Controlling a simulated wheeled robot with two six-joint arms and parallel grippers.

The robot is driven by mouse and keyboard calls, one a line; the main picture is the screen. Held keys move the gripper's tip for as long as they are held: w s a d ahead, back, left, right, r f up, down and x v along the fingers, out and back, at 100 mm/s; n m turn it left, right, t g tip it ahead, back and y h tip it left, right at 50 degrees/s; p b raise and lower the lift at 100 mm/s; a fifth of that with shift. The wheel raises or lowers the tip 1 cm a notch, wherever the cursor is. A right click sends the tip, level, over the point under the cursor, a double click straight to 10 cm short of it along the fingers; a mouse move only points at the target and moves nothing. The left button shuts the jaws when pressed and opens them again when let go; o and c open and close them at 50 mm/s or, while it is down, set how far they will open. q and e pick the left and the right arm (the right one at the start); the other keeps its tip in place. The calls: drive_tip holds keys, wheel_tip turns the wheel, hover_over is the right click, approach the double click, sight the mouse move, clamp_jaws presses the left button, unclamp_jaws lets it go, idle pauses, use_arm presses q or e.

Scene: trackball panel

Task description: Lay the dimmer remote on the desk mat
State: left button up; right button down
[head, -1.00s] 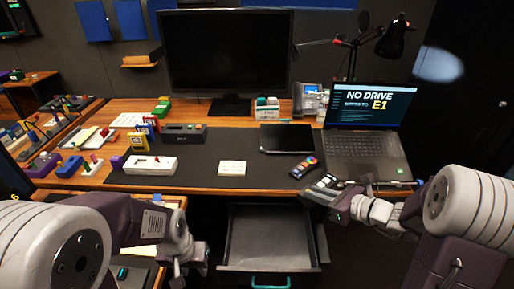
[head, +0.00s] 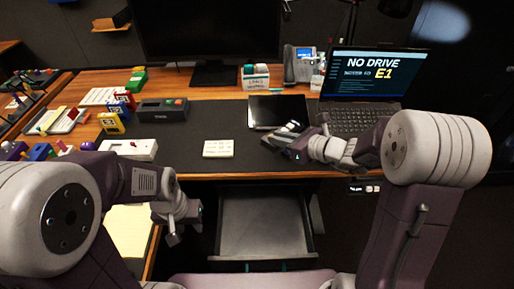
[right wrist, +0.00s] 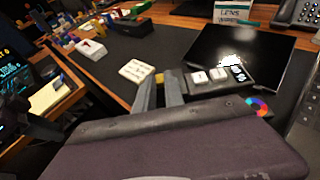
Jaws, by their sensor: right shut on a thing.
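The dimmer remote (right wrist: 212,80) is dark, with white buttons and a small lit display at one end. My right gripper (right wrist: 161,92) is shut on its other end. In the head view the remote (head: 286,131) is over the black desk mat (head: 188,157), just in front of the dark tablet. I cannot tell whether it touches the mat. My right gripper (head: 299,150) there hides part of the mat. My left gripper (head: 186,218) hangs below the desk's front edge, away from the remote; its jaws are unclear.
A colour-wheel remote (right wrist: 258,106) lies close by, mostly hidden by my gripper. The tablet (head: 278,111) is behind, the laptop (head: 368,95) to the right. An open drawer (head: 265,225) juts out below.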

drive_tip(key=w+a+f, duration=0.1)
drive_tip(key=a, duration=0.1)
drive_tip(key=a+f+b, duration=0.1)
drive_tip(key=w+a+f, duration=0.1)
drive_tip(key=a, duration=0.1)
drive_tip(key=shift+w+a+f, duration=0.3)
drive_tip(key=shift+a+f, duration=0.05)
drive_tip(key=shift+f, duration=0.05)
wheel_tip(320, 180, down, 4)
drive_tip(key=shift+f+b, duration=0.1)
drive_tip(key=shift+b, duration=0.85)
drive_tip(key=shift+s, duration=0.1)
drive_tip(key=c, duration=1.4)
unclamp_jaws()
drive_tip(key=shift+c, duration=0.2)
